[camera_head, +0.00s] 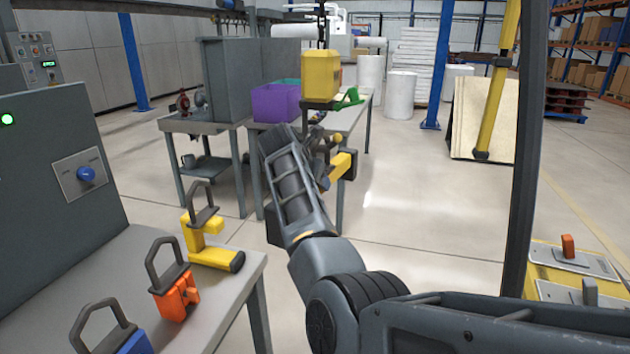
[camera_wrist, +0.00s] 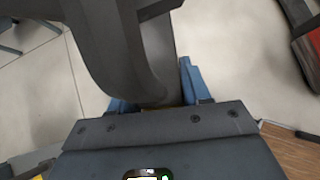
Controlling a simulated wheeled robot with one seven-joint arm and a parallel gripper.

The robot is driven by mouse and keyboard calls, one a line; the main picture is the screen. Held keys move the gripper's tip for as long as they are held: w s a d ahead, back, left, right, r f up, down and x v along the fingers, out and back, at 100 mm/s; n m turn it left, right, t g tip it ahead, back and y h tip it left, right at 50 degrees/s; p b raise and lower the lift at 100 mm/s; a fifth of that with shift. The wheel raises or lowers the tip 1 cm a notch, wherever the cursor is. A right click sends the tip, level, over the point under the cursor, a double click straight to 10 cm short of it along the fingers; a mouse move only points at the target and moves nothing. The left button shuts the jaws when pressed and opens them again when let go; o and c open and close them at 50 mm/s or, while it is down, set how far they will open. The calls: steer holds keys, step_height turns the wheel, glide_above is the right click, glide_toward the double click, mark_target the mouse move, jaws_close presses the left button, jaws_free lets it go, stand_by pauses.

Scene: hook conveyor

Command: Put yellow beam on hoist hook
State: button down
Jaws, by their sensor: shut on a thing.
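My gripper (camera_head: 325,150) is in the middle of the head view, partly hidden behind my own wrist. A yellow piece (camera_head: 343,168) with a dark end shows just beyond it, seemingly the held beam. In the wrist view, a thick dark grey loop (camera_wrist: 110,40) runs down between the blue fingers of my gripper (camera_wrist: 157,95), which are shut on it. A yellow hoist block (camera_head: 321,75) hangs from a chain above and behind my gripper. I cannot make out its hook clearly.
A grey table (camera_head: 130,255) at lower left bears yellow (camera_head: 210,245), orange (camera_head: 175,295) and blue (camera_head: 135,343) pieces with dark loops. A purple bin (camera_head: 276,102) stands on a far bench. A dark post (camera_head: 527,130) rises at right. Floor right of my gripper is clear.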

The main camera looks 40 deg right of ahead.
steer(key=shift+f+b, duration=0.45)
steer(key=shift+f, duration=0.3)
steer(key=shift+s+f, duration=0.1)
steer(key=shift+f, duration=0.4)
stand_by(0.4)
steer(key=c, duration=0.8)
jaws_free()
steer(key=shift+f, duration=0.1)
steer(key=o, duration=0.4)
steer(key=shift+r, duration=0.2)
steer(key=shift+c, duration=0.2)
steer(key=shift+f, duration=0.2)
steer(key=shift+b+v, duration=0.3)
steer(key=shift+v, duration=3.7)
